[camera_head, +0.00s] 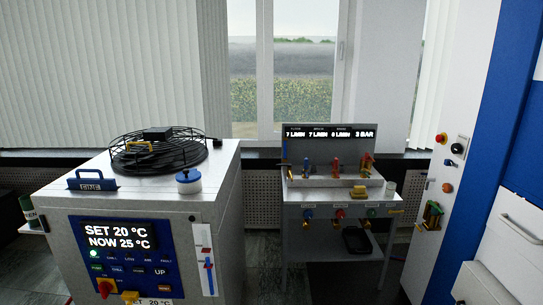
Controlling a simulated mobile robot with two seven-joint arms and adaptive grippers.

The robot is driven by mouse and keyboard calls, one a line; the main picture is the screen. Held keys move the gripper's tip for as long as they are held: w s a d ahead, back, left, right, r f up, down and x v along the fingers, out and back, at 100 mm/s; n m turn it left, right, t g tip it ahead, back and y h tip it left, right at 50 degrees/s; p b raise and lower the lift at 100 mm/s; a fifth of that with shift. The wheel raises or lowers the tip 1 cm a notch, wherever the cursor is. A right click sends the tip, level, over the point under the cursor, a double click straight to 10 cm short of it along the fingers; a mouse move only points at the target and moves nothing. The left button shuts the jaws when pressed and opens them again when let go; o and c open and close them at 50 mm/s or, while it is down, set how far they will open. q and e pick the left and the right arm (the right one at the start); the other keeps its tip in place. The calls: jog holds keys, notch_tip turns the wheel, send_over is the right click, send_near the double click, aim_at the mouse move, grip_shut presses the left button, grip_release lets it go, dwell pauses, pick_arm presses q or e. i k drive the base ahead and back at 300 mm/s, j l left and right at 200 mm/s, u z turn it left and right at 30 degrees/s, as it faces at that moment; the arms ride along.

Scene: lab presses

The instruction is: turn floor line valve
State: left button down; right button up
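A grey water panel stand (333,195) stands right of centre under the window. Its display (330,133) reads 7 L/MIN, 7 L/MIN, 8 L/MIN and 3 BAR. Small labels above the numbers are too small to read surely, so I cannot tell which is the floor line. Upright handles stand on its shelf: a blue one (307,166), a red one (336,166) and an orange-red one (366,163). Coloured fittings line the front below: a blue one (308,214), a red one (340,214) and a green one (371,213). Neither gripper shows.
A white and blue wall panel (440,190) with knobs stands at the right. Some floor shows between cabinet and stand.

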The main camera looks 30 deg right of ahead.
aim_at(308, 214)
jog(key=z, duration=1.4)
